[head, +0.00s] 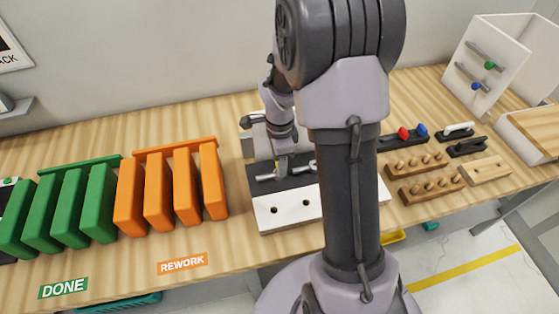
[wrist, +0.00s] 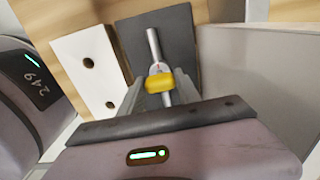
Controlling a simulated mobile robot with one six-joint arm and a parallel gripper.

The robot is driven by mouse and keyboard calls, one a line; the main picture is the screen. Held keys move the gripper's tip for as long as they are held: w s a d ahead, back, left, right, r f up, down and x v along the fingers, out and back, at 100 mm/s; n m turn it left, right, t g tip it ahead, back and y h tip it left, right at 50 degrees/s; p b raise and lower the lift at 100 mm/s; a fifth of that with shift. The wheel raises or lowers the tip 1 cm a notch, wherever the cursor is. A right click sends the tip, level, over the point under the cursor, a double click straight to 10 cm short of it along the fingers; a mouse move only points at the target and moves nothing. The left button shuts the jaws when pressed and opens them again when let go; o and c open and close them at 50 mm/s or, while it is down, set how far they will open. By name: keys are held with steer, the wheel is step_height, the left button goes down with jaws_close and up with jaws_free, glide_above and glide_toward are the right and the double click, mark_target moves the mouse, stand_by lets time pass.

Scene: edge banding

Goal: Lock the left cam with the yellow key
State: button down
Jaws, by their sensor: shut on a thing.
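My gripper (wrist: 162,92) is shut on the yellow key (wrist: 160,82), which sits between its two fingertips. Just beyond the key, a pale round cam (wrist: 159,67) with a small red mark lies on a metal rod (wrist: 152,43), over a dark panel (wrist: 178,25). The key's tip is hidden, so I cannot tell whether it is seated in the cam. In the head view my gripper (head: 282,164) points down at the dark panel (head: 262,188), close to the metal fittings. The key is too small to make out clearly there.
A white board with two holes (head: 268,222) lies along the dark panel's front. Orange racks (head: 160,190) and green racks (head: 70,205) stand left. Wooden peg blocks (head: 432,185), red and blue knobs (head: 403,133) and a white cabinet (head: 500,45) are right. My arm hides the bench's middle.

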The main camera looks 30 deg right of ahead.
steer(key=shift+f+b, duration=0.45)
steer(key=shift+f, duration=0.05)
stand_by(0.4)
steer(key=shift+f+m+b, duration=0.1)
steer(key=shift+m+b, duration=1.4)
steer(key=shift+m, duration=0.9)
steer(key=shift+m+b, duration=1.2)
steer(key=shift+m, duration=0.6)
steer(key=shift+m+b, duration=0.35)
steer(key=shift+m, duration=0.25)
